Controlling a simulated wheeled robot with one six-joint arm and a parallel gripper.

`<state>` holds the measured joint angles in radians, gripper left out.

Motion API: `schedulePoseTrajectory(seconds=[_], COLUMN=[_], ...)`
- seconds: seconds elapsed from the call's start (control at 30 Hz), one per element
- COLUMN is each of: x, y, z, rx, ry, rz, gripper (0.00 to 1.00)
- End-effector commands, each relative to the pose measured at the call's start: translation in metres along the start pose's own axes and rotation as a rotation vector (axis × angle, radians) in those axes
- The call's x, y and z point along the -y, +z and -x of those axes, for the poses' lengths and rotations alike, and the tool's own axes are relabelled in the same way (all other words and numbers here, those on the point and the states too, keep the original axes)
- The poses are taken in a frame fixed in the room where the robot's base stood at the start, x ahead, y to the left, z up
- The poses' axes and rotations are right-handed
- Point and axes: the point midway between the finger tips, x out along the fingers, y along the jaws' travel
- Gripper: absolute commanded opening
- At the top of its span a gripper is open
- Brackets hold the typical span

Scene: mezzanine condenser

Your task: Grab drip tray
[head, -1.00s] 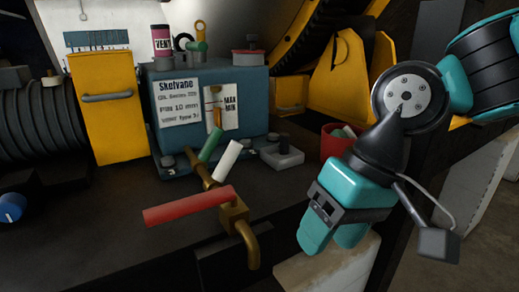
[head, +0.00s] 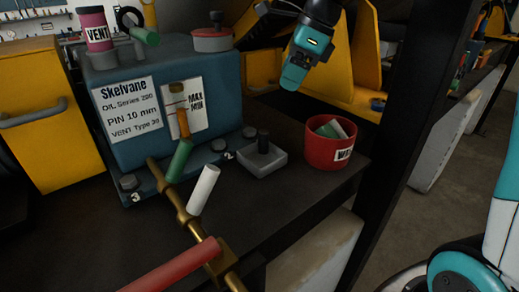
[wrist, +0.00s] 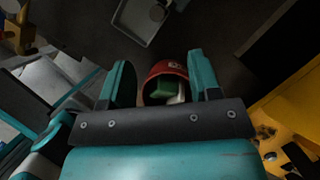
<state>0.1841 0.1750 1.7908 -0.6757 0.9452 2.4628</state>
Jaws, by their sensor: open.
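A small grey square tray with a black upright knob, which looks like the drip tray (head: 252,163), sits on the dark bench in front of the blue box's right corner. It also shows at the top of the wrist view (wrist: 136,27), cut by the frame edge. My gripper (head: 293,79) is above and behind the tray, up and to its right in the head view. In the wrist view my gripper (wrist: 160,76) has its two teal fingers apart, with a red cup visible beyond and between them. Nothing is held.
The red cup (head: 329,158), holding green and white pieces, stands right of the tray. The blue box (head: 128,142) stands left. A brass pipe (head: 174,197) with green, white and red handles crosses in front. A dark post (head: 395,140) rises at right.

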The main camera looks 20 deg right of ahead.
Motion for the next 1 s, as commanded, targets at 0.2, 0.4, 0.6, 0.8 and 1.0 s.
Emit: schedulePoseTrajectory(seconds=[0.2, 0.4, 0.6, 0.8, 1.0], x=[-0.002, -0.002, -0.002, -0.008, -0.006], y=[0.0, 0.001, 0.001, 0.0, -0.001], z=[-0.052, -0.087, -0.101, -0.128, -0.149], rx=[-0.003, -0.001, -0.001, -0.003, -0.001], ry=[0.007, 0.005, 0.003, 0.008, 0.002], rz=[0.002, 0.003, 0.005, 0.005, 0.006], gripper=[0.57, 0.57, 0.57, 0.57, 0.57])
